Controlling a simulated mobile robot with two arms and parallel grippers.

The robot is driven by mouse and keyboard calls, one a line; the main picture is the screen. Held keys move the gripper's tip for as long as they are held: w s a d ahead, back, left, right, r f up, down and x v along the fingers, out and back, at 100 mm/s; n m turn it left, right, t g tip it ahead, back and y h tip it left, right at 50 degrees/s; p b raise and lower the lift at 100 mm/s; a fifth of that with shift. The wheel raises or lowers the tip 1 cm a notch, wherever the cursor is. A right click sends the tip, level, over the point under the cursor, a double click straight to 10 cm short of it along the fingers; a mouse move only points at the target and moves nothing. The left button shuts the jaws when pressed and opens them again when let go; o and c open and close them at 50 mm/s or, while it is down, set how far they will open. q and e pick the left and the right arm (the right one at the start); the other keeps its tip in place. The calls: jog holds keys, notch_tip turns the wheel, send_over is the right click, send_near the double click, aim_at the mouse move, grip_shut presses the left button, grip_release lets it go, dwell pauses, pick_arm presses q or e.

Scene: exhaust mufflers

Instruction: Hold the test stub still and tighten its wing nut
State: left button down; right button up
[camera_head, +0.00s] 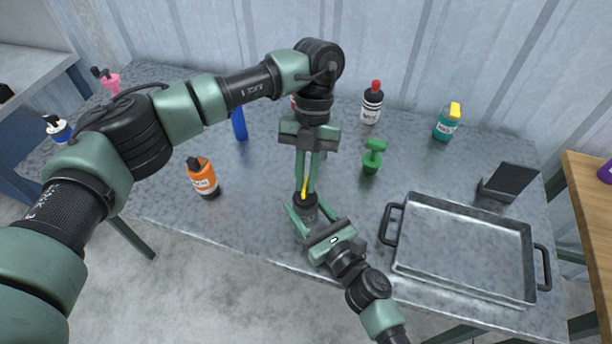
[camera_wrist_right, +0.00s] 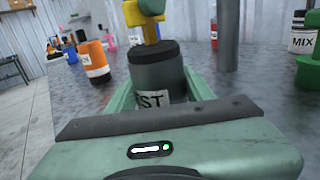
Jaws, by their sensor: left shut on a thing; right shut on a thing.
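The test stub (camera_head: 306,212) is a dark grey cylinder with a black top and a white label, upright near the table's front edge. In the right wrist view the stub (camera_wrist_right: 157,76) shows part of its label, "ST". My right gripper (camera_head: 304,216) is shut on its body from the front, one finger on each side. The yellow wing nut (camera_head: 304,190) is at the top of the stub and also shows in the right wrist view (camera_wrist_right: 151,32). My left gripper (camera_head: 305,186) reaches down from above and is shut on the wing nut, its fingers partly hiding it.
An orange bottle (camera_head: 202,178) stands left of the stub, and a green pump bottle (camera_head: 372,158) behind right. A metal tray (camera_head: 463,294) with black handles fills the right side.

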pick_arm(q)
jog(key=c, duration=1.5)
grip_release()
jog(key=shift+c, duration=0.2)
jog(key=v, duration=1.2)
jog(key=shift+w, duration=0.1)
